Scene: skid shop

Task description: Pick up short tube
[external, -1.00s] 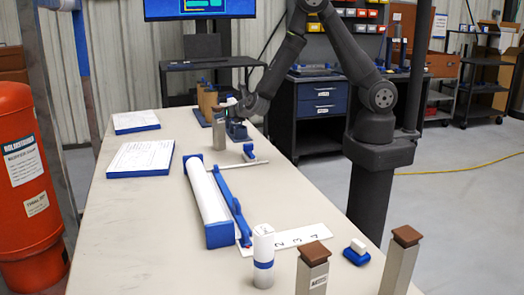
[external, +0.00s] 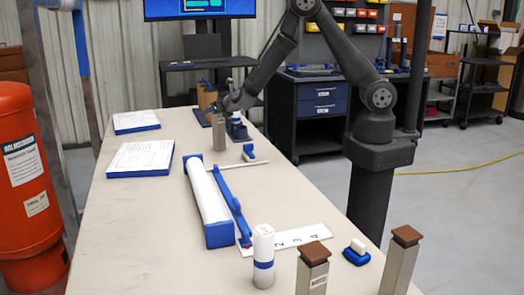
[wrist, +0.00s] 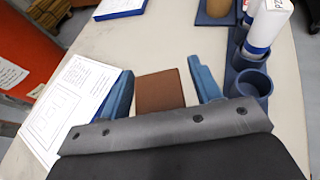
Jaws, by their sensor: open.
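Two white tubes with blue parts are in view, and I cannot tell which one is the short tube. One white tube (wrist: 268,22) stands in a blue holder (wrist: 249,88) at the upper right of the wrist view. The other white tube, with a blue band (external: 263,252), stands upright at the front of the table. My gripper (wrist: 163,85) is open at the far end of the table. A brown-capped grey post (wrist: 160,90) shows between its blue fingers. The post (external: 219,134) also shows in the external view, its top partly hidden by my gripper.
A long white tube in a blue cradle (external: 219,236) lies mid-table. Two grey posts with brown caps (external: 315,255) (external: 406,237) stand at the front. A numbered white strip (external: 290,238) and paper-topped blue boards (external: 140,158) lie flat. The left front is clear.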

